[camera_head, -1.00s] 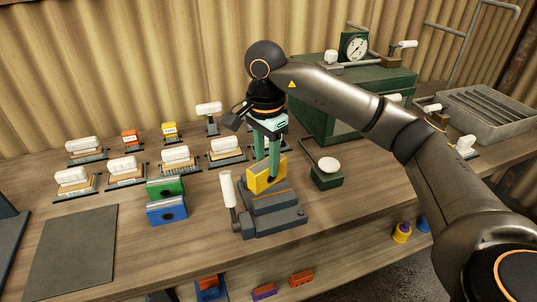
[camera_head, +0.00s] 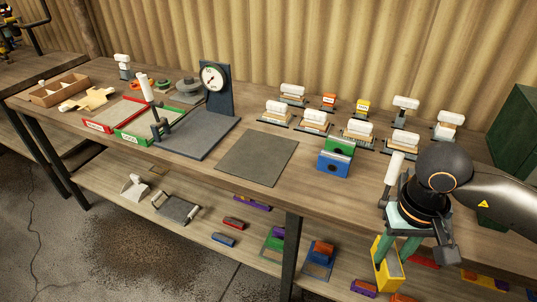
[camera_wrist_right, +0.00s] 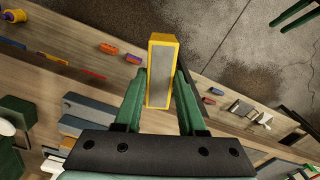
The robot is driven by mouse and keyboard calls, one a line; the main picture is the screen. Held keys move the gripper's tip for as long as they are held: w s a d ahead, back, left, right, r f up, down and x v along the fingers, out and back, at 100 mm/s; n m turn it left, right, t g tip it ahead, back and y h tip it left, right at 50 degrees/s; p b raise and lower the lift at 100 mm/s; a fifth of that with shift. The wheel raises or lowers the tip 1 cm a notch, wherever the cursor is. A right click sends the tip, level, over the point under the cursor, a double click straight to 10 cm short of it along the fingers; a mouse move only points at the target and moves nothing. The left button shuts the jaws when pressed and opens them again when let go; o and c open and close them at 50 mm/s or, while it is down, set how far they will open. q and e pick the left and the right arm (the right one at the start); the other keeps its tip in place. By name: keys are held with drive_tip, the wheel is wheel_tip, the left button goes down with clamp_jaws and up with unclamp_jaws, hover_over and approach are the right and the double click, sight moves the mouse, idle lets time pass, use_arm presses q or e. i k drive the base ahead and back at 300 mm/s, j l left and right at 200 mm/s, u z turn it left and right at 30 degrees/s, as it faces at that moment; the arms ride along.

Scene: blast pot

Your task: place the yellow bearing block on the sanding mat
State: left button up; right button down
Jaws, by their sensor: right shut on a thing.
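The yellow bearing block (camera_head: 386,272), with a grey face, is held between the green fingers of my right gripper (camera_head: 393,250). The block hangs in front of the bench's front edge at the lower right, apart from the worktop. In the right wrist view the block (camera_wrist_right: 162,72) sits between the fingertips of my right gripper (camera_wrist_right: 160,92), above the lower shelf and floor. A dark flat square mat (camera_head: 257,158), which looks like the sanding mat, lies bare on the bench, left of my right gripper.
Blue (camera_head: 333,164) and green (camera_head: 340,146) blocks stand right of the mat. A dial gauge stand (camera_head: 216,85) on a grey plate is to its left. Several white-handled tools stand behind. The shelf below holds coloured parts. Bench (camera_head: 225,215) in front of the mat is clear.

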sight(260, 153)
drive_tip(key=i+u, duration=0.1)
drive_tip(key=u, duration=0.95)
drive_tip(key=i+l, duration=0.3)
drive_tip(key=l, duration=0.15)
drive_tip(key=i+l, duration=0.3)
drive_tip(key=l, duration=0.15)
